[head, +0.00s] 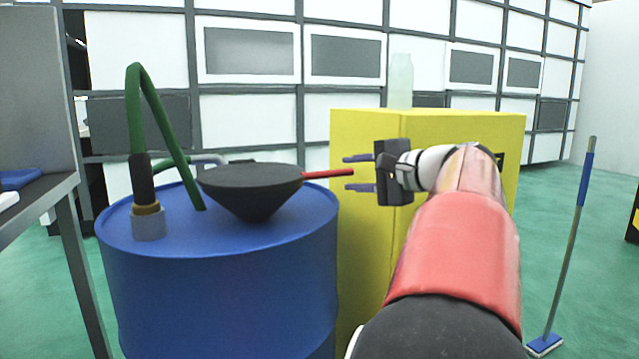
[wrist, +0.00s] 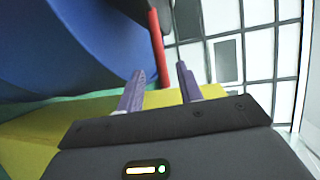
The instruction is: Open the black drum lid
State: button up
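The black drum lid (head: 250,184) is a dark cone-shaped piece with a flat top, closed on top of the blue drum (head: 220,285). A red handle (head: 328,174) sticks out from its right side. My gripper (head: 350,173) is just right of the lid, with its two purple fingers pointing left. The fingers are apart, and the handle's tip lies near them at a height between them. In the wrist view the red handle (wrist: 157,48) rises beyond the open fingers (wrist: 158,84), and part of the dark lid (wrist: 128,8) shows at the top. Whether the handle is within the fingers cannot be told.
A green hose (head: 135,110) with a fitting stands on the drum's left. A yellow cabinet (head: 365,240) stands close behind my gripper, with a pale bottle (head: 400,80) on it. A grey table (head: 40,208) is at left; a blue-handled mop (head: 573,240) stands at right on open green floor.

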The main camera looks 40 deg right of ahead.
aim_at(339, 174)
jog(key=shift+w+d, duration=0.1)
jog(key=shift+w, duration=0.2)
jog(key=x, duration=0.7)
jog(key=shift+c, duration=0.2)
grip_shut()
